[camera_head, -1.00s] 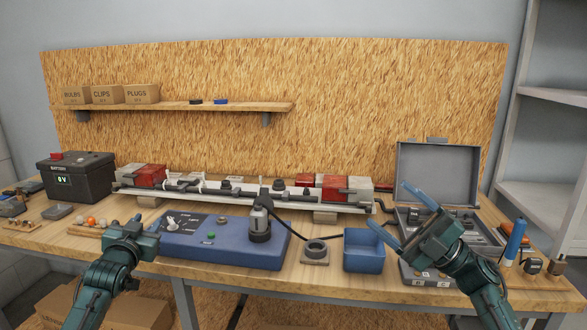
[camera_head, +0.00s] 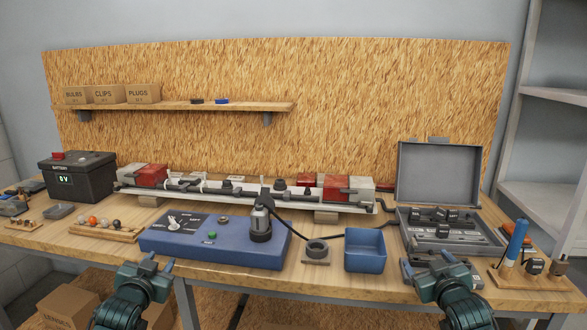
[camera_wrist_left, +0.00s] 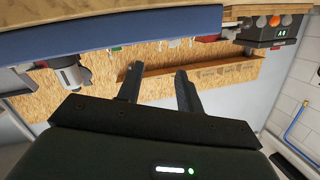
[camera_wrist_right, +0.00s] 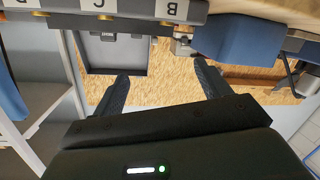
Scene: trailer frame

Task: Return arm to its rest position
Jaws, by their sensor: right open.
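My left gripper (camera_head: 150,264) is in front of the table's front edge at the lower left of the head view. In the left wrist view its fingers (camera_wrist_left: 158,84) stand apart with nothing between them. My right gripper (camera_head: 434,262) is at the front edge at the lower right, just before the grey tool case (camera_head: 440,175). In the right wrist view its fingers (camera_wrist_right: 162,85) are spread wide and empty.
The wooden table (camera_head: 330,282) carries a blue control box (camera_head: 180,235), a blue bin (camera_head: 364,250), a battery (camera_head: 75,180) and a trailer light bar (camera_head: 250,192). A holder with a blue-handled tool (camera_head: 516,240) stands at the right. A shelf (camera_head: 180,106) hangs behind.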

